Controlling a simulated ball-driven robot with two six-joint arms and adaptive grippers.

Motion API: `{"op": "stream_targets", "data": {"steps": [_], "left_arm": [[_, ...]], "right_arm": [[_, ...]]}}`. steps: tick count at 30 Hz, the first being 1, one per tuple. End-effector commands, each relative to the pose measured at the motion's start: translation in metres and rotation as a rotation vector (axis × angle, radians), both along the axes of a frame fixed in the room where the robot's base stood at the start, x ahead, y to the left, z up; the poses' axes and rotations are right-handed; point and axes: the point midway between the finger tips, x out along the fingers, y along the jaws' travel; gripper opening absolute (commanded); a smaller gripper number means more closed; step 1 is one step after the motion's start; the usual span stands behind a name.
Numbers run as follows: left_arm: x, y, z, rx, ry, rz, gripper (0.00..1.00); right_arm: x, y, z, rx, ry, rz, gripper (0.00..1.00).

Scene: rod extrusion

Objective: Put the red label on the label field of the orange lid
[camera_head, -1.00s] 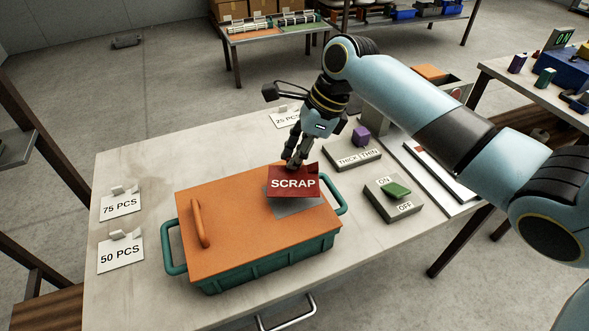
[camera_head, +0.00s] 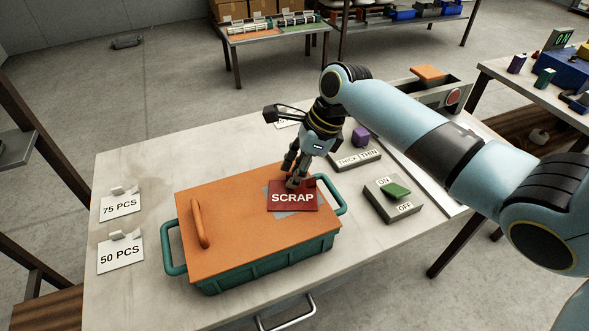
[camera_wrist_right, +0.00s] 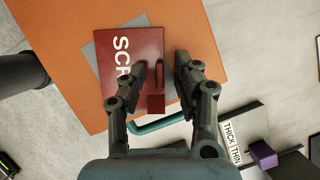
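The red label (camera_head: 292,204), marked SCRAP, lies apparently flat on the orange lid (camera_head: 236,240). My right gripper (camera_head: 293,180) is just above the label. In the right wrist view, its fingers (camera_wrist_right: 162,74) stand apart on both sides of the small raised red tab on the label (camera_wrist_right: 157,101), with a visible gap on the right side. My left gripper is not in view.
The lid sits on a green bin (camera_head: 265,267) and has an orange handle (camera_head: 199,223) at left. A THICK/THIN switch box (camera_head: 356,160) and an ON/OFF box (camera_head: 393,201) stand to the right. Cards (camera_head: 121,254) lie at left.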

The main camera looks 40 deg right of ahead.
Motion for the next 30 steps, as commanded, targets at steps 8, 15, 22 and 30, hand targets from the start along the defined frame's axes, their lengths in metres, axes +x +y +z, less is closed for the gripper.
{"op": "stream_targets", "data": {"steps": [8,15,22,30], "left_arm": [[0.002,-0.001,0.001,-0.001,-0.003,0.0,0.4],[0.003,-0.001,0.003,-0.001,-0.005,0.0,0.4],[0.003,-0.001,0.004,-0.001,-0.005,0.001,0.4],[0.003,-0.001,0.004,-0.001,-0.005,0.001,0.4]], "right_arm": [[-0.003,-0.007,0.019,-0.003,-0.004,0.001,0.31],[-0.016,-0.024,0.069,-0.005,-0.004,0.003,0.31],[-0.024,-0.036,0.103,-0.002,0.0,0.001,0.31],[-0.027,-0.038,0.112,0.002,0.0,-0.001,0.31]]}}
